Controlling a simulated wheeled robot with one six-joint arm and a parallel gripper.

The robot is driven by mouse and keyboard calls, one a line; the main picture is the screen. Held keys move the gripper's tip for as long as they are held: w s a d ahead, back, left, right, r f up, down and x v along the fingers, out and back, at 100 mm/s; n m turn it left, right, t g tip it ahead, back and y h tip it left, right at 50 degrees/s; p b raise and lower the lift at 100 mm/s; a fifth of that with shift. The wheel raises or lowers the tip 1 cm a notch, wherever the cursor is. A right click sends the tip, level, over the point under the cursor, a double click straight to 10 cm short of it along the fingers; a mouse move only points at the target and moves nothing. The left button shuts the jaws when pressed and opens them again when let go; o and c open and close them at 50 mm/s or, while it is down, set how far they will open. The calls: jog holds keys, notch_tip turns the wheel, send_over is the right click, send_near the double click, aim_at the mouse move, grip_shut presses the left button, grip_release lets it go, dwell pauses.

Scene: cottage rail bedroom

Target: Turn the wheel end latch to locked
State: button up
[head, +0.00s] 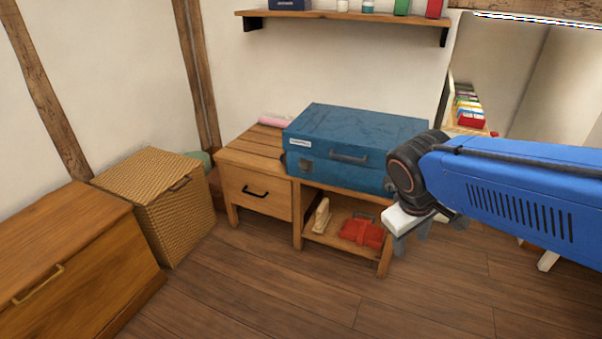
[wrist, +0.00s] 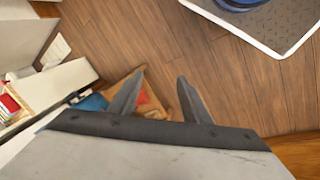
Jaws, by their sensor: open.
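A closed blue suitcase (head: 355,145) lies flat on the wooden bench (head: 262,153) in the head view. Its front has a dark handle (head: 348,157) and a small latch (head: 305,166) near the left corner. Its front right corner is partly hidden by my arm. I cannot tell which end has wheels, or how any latch is turned. My gripper (head: 411,243) is open and points down, in front of the bench's right end, apart from the suitcase. In the wrist view my gripper (wrist: 156,80) has spread, empty fingers. A bit of blue, likely the suitcase (wrist: 94,102), shows left of them.
A red case (head: 362,232) and a wooden object (head: 322,215) sit on the bench's lower shelf. A wicker basket (head: 165,205) and a wooden chest (head: 75,270) stand left. A wall shelf (head: 340,17) hangs above. The floor (head: 310,300) in front is clear.

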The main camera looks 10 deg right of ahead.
jog(key=w+d+f+n+g+h, duration=0.1)
jog(key=w+d+f+n+h, duration=0.15)
jog(key=w+n+h, duration=0.5)
jog(key=n+t, duration=1.4)
jog(key=n, duration=0.5)
send_near(304, 169)
jog(key=shift+y, duration=0.45)
jog(key=x, duration=0.7)
jog(key=shift+w+d+r, duration=0.25)
jog(key=shift+d, duration=0.15)
jog(key=shift+c, duration=0.4)
jog(key=c, duration=0.9)
